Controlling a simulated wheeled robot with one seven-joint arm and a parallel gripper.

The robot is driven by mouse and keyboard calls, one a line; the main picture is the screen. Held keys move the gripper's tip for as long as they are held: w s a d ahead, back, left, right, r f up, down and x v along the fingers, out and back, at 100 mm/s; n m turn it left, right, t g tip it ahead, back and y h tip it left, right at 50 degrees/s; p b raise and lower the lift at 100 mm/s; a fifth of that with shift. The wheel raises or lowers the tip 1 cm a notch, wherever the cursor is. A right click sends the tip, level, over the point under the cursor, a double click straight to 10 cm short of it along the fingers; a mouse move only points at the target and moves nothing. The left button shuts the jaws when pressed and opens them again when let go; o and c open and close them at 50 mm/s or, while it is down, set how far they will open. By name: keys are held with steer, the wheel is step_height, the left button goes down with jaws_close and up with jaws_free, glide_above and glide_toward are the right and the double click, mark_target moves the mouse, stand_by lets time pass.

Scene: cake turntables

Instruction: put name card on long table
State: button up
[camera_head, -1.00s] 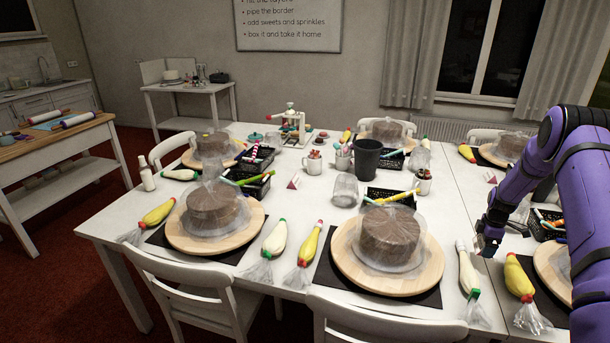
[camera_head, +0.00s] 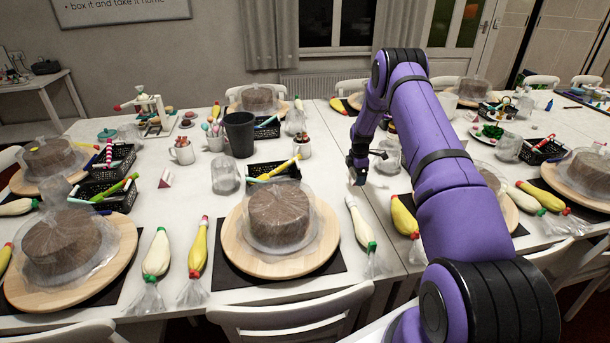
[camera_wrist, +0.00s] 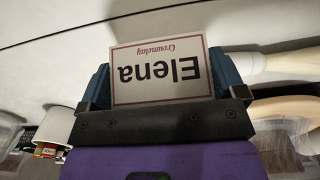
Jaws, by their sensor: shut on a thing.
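The name card (camera_wrist: 160,72) is a white card with a dark red border and the name "Elena", seen upside down in the wrist view. My gripper (camera_wrist: 163,90) is shut on it, with a blue finger at each side. In the head view my gripper (camera_head: 357,168) is low over the white long table (camera_head: 190,200), right of the front-middle cake place. The card is too small there to make out clearly. I cannot tell whether it touches the table.
A caked wooden board (camera_head: 240,250) stands left of my gripper. A white piping bag (camera_head: 358,222) and a yellow one (camera_head: 403,217) lie in front of it. A mug (camera_head: 304,147), dark bin (camera_head: 239,132) and black basket (camera_head: 270,172) stand to the left. A folded card (camera_head: 165,179) stands further left.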

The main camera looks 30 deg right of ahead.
glide_above(322, 184)
steer(key=shift+d+f, duration=0.1)
steer(key=shift+f, duration=0.55)
steer(key=shift+w+f, duration=0.1)
steer(key=shift+f, duration=1.65)
steer(key=shift+f, duration=0.15)
steer(key=o, duration=0.6)
